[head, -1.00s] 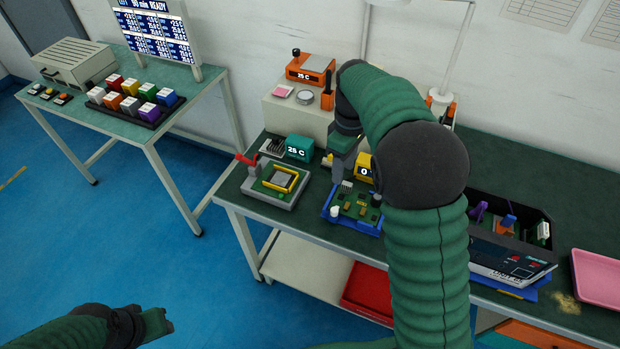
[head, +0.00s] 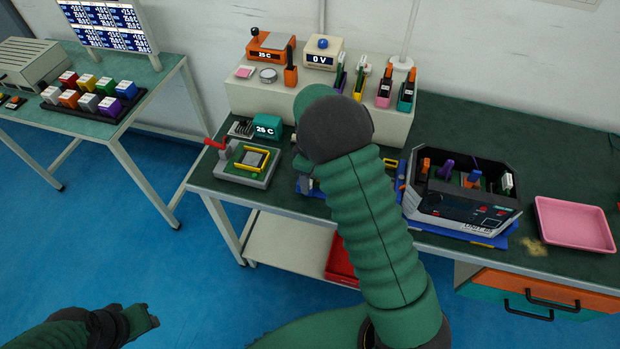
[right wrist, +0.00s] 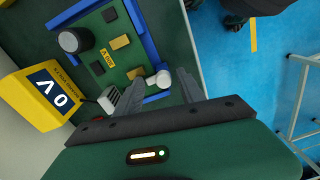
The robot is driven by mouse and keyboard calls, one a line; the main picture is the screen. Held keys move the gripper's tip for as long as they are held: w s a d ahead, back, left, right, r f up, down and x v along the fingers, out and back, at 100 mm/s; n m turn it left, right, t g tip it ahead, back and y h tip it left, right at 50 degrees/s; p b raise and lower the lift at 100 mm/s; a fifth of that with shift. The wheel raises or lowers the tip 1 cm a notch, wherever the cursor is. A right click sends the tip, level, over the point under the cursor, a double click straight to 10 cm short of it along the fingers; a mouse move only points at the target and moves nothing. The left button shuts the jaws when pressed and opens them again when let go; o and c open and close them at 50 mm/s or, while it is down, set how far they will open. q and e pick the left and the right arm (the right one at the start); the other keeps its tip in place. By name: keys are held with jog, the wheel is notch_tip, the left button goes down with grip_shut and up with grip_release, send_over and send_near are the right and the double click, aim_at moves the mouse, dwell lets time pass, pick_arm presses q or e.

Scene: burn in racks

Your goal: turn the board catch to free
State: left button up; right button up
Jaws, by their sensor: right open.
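A green circuit board (right wrist: 117,66) sits in a blue frame (right wrist: 143,32) in the right wrist view. A small white knob (right wrist: 161,78), which looks like the catch, stands at the board's edge. My right gripper (right wrist: 162,86) is open and empty, its fingertips on either side of the white knob; contact cannot be told. In the head view my right arm covers most of the board, and only a bit of the blue frame (head: 304,189) shows. My left gripper (head: 142,321) is low at the left, away from the bench; its fingers are unclear.
A yellow 0 V meter (right wrist: 45,97) stands beside the board. A grey fixture with a red lever (head: 245,166) is to the left. An open unit box (head: 458,205) and a pink tray (head: 575,224) lie to the right. A beige riser (head: 250,97) stands behind.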

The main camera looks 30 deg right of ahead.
jog(key=shift+a, duration=0.65)
jog(key=shift+w, duration=0.1)
jog(key=shift+c, duration=1.8)
jog(key=shift+d+f, duration=0.1)
jog(key=shift+d, duration=0.45)
grip_shut()
pick_arm(q)
jog(key=shift+w+a+f, duration=0.1)
jog(key=shift+w+a, duration=0.05)
jog(key=shift+a, duration=0.35)
pick_arm(e)
jog(key=shift+a, duration=0.2)
